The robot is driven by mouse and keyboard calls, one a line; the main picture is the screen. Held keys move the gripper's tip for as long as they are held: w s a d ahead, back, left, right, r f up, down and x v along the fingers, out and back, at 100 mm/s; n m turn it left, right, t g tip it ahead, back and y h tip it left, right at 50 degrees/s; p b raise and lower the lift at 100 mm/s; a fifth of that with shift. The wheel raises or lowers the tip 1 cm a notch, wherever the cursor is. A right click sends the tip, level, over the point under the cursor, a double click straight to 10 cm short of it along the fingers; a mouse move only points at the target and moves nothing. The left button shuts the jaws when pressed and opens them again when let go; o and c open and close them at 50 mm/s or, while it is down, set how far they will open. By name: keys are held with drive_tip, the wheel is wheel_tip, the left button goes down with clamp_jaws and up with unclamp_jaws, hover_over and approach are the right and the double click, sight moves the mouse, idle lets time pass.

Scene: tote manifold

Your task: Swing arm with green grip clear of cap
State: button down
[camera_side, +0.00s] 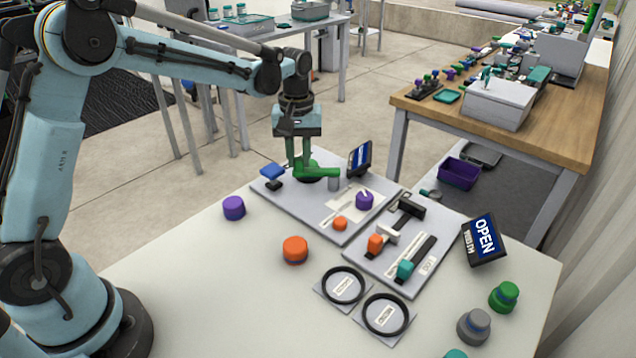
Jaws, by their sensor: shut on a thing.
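My gripper (304,167) points down at the far edge of the near table, over the back of a grey board (312,216). Its fingers look green and are shut on a green grip (322,171) of much the same colour, so the exact contact is hard to make out. The green part reaches right, close to a small grey cylinder (334,184) on the board. I cannot tell whether a cap lies under the green part. A purple cap (364,200) and a small orange cap (340,223) sit further right and nearer on the board.
A blue-topped handle (272,171) stands left of my gripper, and a dark screen (360,159) stands right. A second board with orange (375,244) and teal (405,269) grips lies nearer. Loose purple (234,208) and orange (295,250) caps stand on the table. The left front tabletop is clear.

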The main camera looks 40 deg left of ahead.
drive_tip(key=d+n, duration=0.1)
drive_tip(key=s+d+n, duration=0.1)
drive_tip(key=n, duration=0.1)
drive_tip(key=shift+s+n, duration=0.25)
drive_tip(key=shift+n, duration=0.05)
drive_tip(key=shift+s+d+n, duration=0.2)
drive_tip(key=shift+d+n, duration=0.35)
drive_tip(key=shift+n, duration=0.4)
drive_tip(key=shift+s+d+n, duration=0.2)
drive_tip(key=shift+d+n, duration=0.35)
drive_tip(key=shift+n, duration=0.4)
drive_tip(key=shift+d, duration=0.1)
drive_tip(key=c, duration=1)
unclamp_jaws()
drive_tip(key=shift+o, duration=0.2)
wheel_tip(320, 180, up, 12)
